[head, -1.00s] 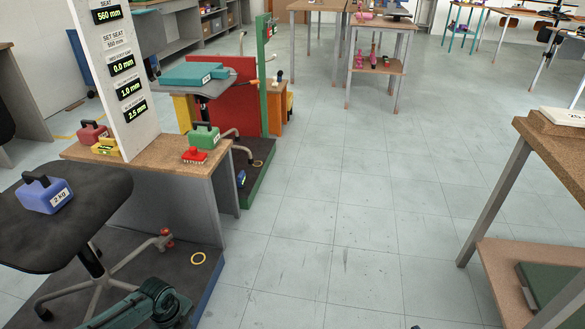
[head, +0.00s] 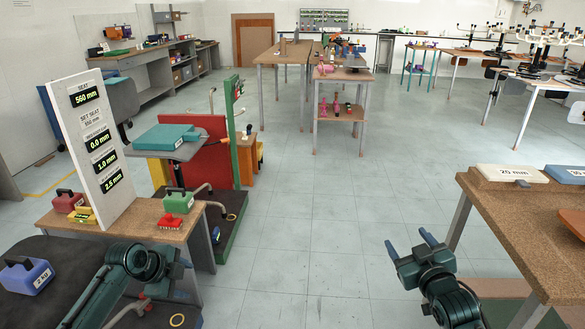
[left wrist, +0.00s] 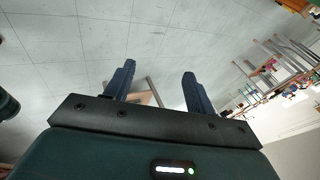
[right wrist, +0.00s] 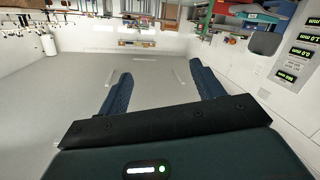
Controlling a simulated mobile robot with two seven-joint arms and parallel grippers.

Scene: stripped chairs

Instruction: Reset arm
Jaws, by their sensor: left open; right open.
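My right gripper (head: 409,244) shows at the lower right of the head view, beside the cork-topped table. Its two fingers are apart and empty, and it is also in the right wrist view (right wrist: 160,74). My left arm rises at the lower left of the head view, in front of the bench with the display board. Its fingers cannot be made out there. In the left wrist view my left gripper (left wrist: 157,78) has its fingers apart with nothing between them, and floor and furniture lie beyond.
A chair seat carries a blue weight (head: 27,275) at the left. The cork-topped table (head: 510,220) bears a 20 mm block (head: 511,173). The middle floor is clear.

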